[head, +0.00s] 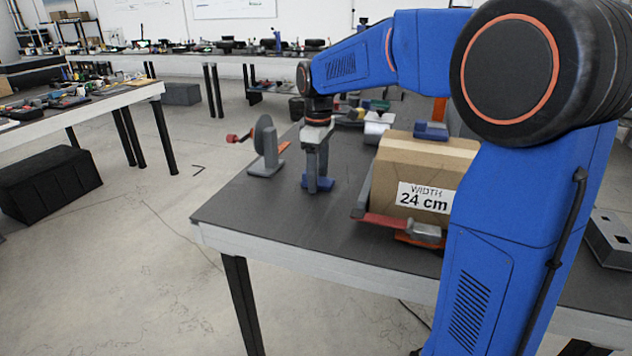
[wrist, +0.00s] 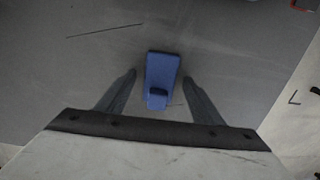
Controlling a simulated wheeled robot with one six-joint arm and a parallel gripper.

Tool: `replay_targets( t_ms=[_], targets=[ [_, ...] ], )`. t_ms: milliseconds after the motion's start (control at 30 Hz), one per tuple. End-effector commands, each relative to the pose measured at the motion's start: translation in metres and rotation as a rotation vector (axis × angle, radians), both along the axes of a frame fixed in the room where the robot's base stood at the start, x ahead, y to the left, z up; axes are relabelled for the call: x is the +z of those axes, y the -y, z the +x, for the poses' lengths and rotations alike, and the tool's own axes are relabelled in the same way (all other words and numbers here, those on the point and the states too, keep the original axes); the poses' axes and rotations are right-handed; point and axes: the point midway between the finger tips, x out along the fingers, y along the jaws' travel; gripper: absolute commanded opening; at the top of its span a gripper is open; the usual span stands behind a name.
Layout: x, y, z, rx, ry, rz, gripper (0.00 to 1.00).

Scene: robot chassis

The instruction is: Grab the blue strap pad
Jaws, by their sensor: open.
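The blue strap pad (head: 324,184) lies on the dark table top, near its left part. It also shows in the wrist view (wrist: 163,68) as a flat blue plate with a small raised block at its near end. My gripper (head: 317,178) points down over the pad. In the wrist view my gripper (wrist: 160,78) is open, with one finger on each side of the pad and a visible gap to it on both sides. In the head view the fingers hide part of the pad. I cannot tell the exact height of the fingertips above the table.
A cardboard box (head: 412,165) marked "24 cm" stands right of the pad, with a red-handled clamp (head: 400,226) before it. Another blue piece (head: 431,131) sits on the box. A grey vise-like part (head: 266,150) stands left of the pad. The table's front-left corner is clear.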

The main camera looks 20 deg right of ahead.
Motion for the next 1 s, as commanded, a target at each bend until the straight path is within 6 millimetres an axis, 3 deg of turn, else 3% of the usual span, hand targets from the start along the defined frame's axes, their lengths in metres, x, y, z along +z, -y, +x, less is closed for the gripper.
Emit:
replay_targets(
  t_ms=[167, 333, 667, 767, 1000],
  targets=[
    [0.0, 0.0, 0.0, 0.0, 0.0, 0.0, 0.59],
    [0.0, 0.0, 0.0, 0.0, 0.0, 0.0, 0.18],
    [0.003, 0.0, 0.0, 0.0, 0.001, 0.0, 0.17],
    [0.011, 0.0, 0.001, 0.0, 0.001, 0.0, 0.17],
    [0.054, 0.0, 0.001, 0.0, 0.003, 0.0, 0.17]
  ],
)
